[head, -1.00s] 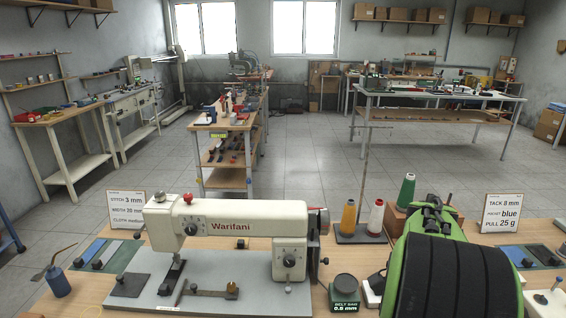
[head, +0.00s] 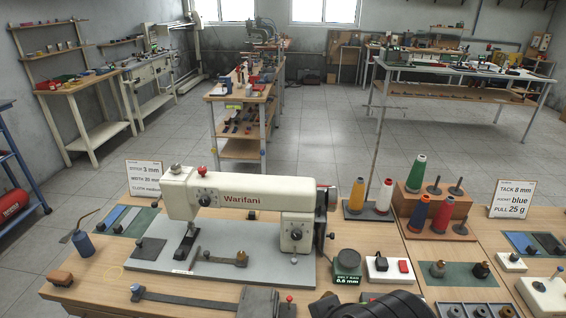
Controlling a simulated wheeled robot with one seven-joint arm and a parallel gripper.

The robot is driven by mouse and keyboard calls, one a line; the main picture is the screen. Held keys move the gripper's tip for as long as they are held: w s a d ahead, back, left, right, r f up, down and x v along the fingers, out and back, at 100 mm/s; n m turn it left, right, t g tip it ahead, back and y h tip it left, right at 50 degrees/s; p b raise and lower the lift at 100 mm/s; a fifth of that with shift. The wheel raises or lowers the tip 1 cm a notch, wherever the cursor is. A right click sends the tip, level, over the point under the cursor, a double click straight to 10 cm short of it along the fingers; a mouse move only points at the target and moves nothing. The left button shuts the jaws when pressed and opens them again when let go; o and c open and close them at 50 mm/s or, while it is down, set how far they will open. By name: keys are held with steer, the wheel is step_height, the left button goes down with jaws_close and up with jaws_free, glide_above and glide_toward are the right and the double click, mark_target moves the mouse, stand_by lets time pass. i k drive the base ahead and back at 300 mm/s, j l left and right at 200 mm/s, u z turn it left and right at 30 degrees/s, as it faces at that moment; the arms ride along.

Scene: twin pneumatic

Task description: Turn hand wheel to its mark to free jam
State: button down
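The cream sewing machine marked Warifani (head: 240,198) stands on its grey base plate (head: 150,262) on the near wooden bench. Its hand wheel (head: 321,205) is at the right end of the machine, seen nearly edge-on as a dark disc with a red patch near the top. A small dark knob (head: 331,235) sticks out beside it. The mark on the wheel is too small to make out. My gripper is not in view. A dark rounded part at the bottom edge seems to be my own arm, well below and to the right of the wheel.
A wooden spool block (head: 432,208) is farther right. A metal bar tool (head: 190,299) lies in front of the machine.

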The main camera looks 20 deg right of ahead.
mark_target(331, 193)
steer(key=k+l, duration=0.2)
steer(key=l, duration=0.2)
steer(key=k+l, duration=0.2)
steer(key=l, duration=0.2)
steer(key=k+l+u, duration=0.1)
steer(key=l, duration=0.25)
steer(key=k+l, duration=0.3)
steer(key=i+j+z, duration=0.25)
steer(key=i+j, duration=0.75)
